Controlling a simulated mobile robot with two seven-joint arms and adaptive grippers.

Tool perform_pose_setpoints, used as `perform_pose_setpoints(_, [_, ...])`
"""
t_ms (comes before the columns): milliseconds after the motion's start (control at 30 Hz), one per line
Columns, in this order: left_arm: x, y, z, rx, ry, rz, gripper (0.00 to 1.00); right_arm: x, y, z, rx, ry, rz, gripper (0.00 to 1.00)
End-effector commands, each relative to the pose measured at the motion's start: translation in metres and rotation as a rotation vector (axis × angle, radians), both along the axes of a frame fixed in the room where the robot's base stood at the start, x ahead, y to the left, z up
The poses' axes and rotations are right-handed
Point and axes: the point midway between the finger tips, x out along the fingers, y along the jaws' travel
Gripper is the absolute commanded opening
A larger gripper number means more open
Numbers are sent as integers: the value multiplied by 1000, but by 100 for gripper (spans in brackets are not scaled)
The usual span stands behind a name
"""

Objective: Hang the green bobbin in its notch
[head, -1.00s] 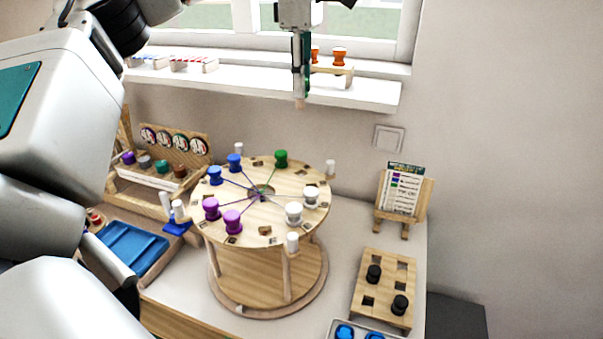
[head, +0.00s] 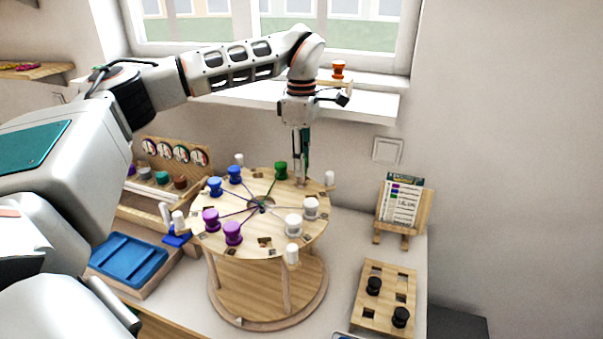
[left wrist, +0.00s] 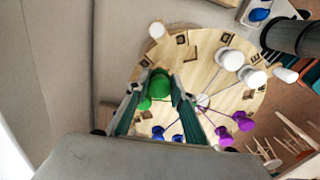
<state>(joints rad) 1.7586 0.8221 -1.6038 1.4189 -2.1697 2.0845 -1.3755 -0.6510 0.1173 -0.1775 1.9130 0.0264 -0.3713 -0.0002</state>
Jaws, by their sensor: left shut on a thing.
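My left gripper (head: 301,182) points down over the back right rim of a round wooden disc (head: 270,190). In the left wrist view its two fingers are shut on a green bobbin (left wrist: 158,84). In the head view the fingers hide most of that bobbin. I cannot tell whether it touches the disc. A second green bobbin (head: 280,170) sits on the rim just left of the gripper, with a thread running to the centre. Square notches, some empty, line the rim. The one under the held bobbin is hidden. My right gripper is not in view.
Two blue bobbins (head: 235,174), two purple bobbins (head: 232,233) and two white bobbins (head: 293,224) sit around the disc. White-topped posts (head: 329,178) stand at its edge. A card stand (head: 400,205) and a wooden block with black bobbins (head: 384,272) stand right.

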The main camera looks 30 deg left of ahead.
Motion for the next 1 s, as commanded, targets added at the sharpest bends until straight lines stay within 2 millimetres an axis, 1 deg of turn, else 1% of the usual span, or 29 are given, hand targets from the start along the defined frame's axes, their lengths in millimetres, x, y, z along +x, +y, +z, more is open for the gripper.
perform_pose_setpoints(133, [-1, 0, -22, 0, 6, -2, 1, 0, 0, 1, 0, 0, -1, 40])
perform_pose_setpoints(233, [-1, 0, -32, 0, 3, -2, 1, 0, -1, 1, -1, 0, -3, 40])
perform_pose_setpoints(633, [0, 0, -37, 1, 1, -1, 1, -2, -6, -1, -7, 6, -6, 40])
perform_pose_setpoints(667, [0, 0, -37, 1, 1, -1, 30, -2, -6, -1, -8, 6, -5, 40])
perform_pose_setpoints(700, [0, 0, -37, 1, 1, -1, 39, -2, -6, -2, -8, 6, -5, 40])
perform_pose_setpoints(1000, [0, 0, -37, 1, 1, -1, 39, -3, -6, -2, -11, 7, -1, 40])
